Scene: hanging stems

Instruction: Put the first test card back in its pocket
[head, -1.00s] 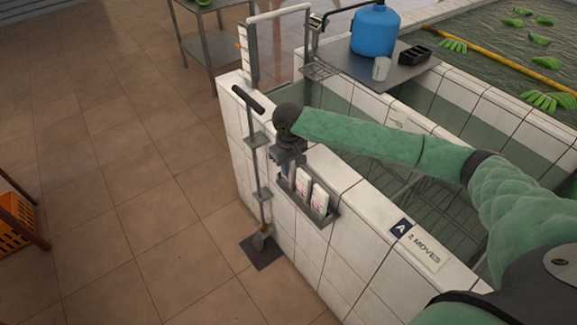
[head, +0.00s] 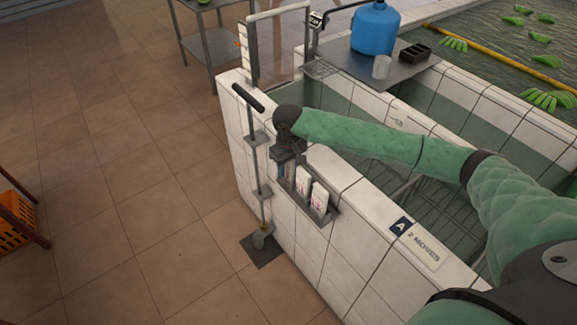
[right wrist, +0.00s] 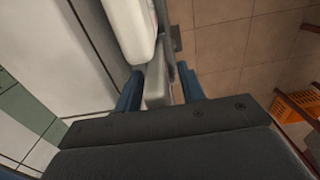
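The card rack (head: 334,212) is a grey holder fixed to the side of the white tiled wall. Two white test cards (head: 303,181) (head: 320,198) with red marks stand upright in it. My right gripper (head: 284,172) points down at the rack's far end, beside the nearer-to-it card. In the right wrist view, its blue fingers (right wrist: 160,88) stand apart, with a grey part of the rack (right wrist: 157,72) showing between them and a white card (right wrist: 130,28) just beyond. I see no card between the fingers. The far end of the rack is hidden by my gripper. My left gripper is out of view.
A long-handled tool (head: 256,150) hangs on the wall left of my gripper. A sign reading "A 2 MOVES" (head: 422,246) lies on the wall's top. A blue container (head: 375,30) and a cup (head: 382,66) stand on a grey shelf. The floor at left is mostly clear.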

